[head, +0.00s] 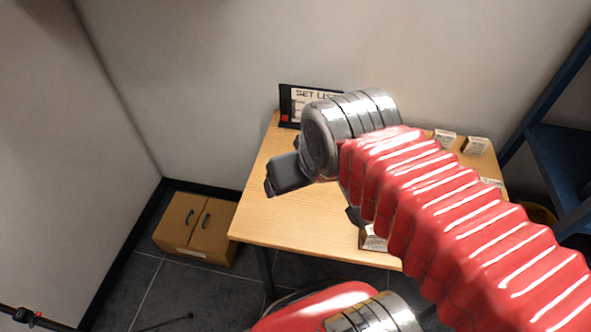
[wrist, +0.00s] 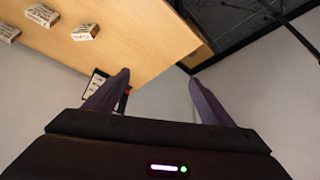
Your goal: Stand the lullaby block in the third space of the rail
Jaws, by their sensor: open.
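Small blocks with pale printed faces stand on the wooden table: one near the front edge (head: 373,239) and several at the back right, including one block (head: 476,146) in the head view. Blocks also show in the wrist view, the nearest one (wrist: 85,32) at upper left. Their print is too small to read, so I cannot tell which is the lullaby block. A black-framed SET LIST board (head: 291,107) stands at the table's back left, partly behind my arm. I cannot make out the rail or its spaces. My gripper (wrist: 160,80) is open and empty, above the table's left part.
Blue shelving (head: 560,165) stands at right. Walls close off the back and left.

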